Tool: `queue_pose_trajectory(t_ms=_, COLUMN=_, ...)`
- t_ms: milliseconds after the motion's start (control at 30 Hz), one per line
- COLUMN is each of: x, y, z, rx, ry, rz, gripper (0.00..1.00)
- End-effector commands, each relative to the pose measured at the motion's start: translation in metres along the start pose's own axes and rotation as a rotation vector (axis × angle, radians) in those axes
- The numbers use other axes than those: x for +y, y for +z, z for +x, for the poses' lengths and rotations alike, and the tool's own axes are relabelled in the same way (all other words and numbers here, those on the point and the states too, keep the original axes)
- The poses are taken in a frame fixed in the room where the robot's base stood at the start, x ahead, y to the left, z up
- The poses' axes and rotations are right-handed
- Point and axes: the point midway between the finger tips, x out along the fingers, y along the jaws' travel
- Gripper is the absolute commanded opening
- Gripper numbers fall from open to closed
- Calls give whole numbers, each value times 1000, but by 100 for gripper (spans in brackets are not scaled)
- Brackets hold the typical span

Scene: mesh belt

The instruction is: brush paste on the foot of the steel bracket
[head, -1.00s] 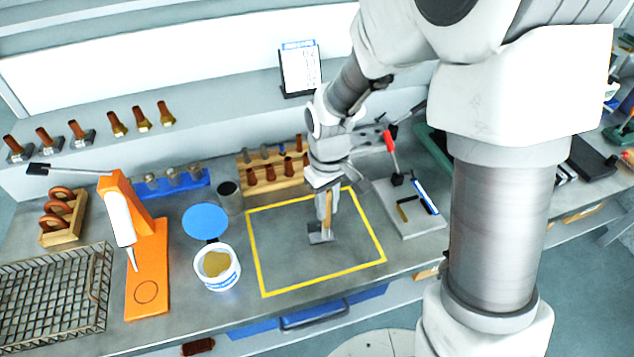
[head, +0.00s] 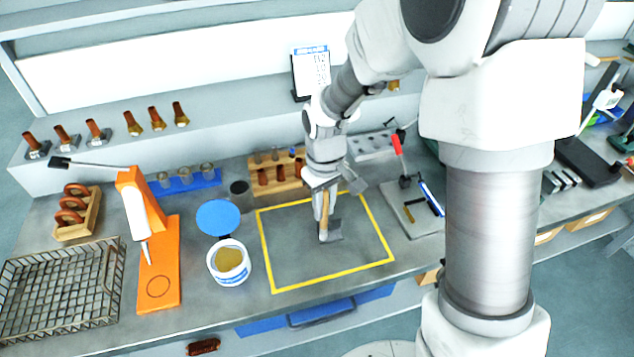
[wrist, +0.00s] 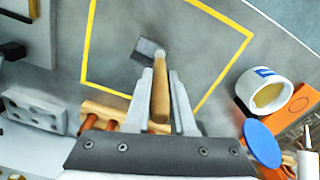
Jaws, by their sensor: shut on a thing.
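My gripper (head: 325,200) points down over the yellow-outlined area and is shut on the wooden handle of a brush (wrist: 160,95). The brush's lower end is beside the small grey steel bracket (head: 335,231), on its left in the head view. In the wrist view the bracket (wrist: 145,47) shows just beyond the brush tip; I cannot tell whether they touch. The bracket stands inside the yellow outline. An open white tub (head: 229,276) of yellowish paste (head: 229,259) stands left of the outline, its blue lid (head: 218,217) behind it.
An orange stand (head: 160,268) holding a white nozzle and a wire basket (head: 60,290) are at left. Wooden racks with plugs (head: 277,187) stand behind the outline. A grey plate with a red-handled clamp (head: 398,146) is at right. The bench inside the outline is otherwise clear.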

Motion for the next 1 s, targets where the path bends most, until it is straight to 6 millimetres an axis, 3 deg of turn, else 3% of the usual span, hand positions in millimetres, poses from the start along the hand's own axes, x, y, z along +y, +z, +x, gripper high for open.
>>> queue_pose_trajectory(t_ms=100, x=0, y=-2, z=-26, rx=6, ry=1, rz=0, gripper=0)
queue_pose_trajectory(t_ms=633, x=1, y=-8, z=-71, rx=2, ry=0, rz=3, gripper=0)
queue_pose_trajectory(t_ms=1000, x=1, y=-9, z=-81, rx=1, ry=0, rz=4, gripper=0)
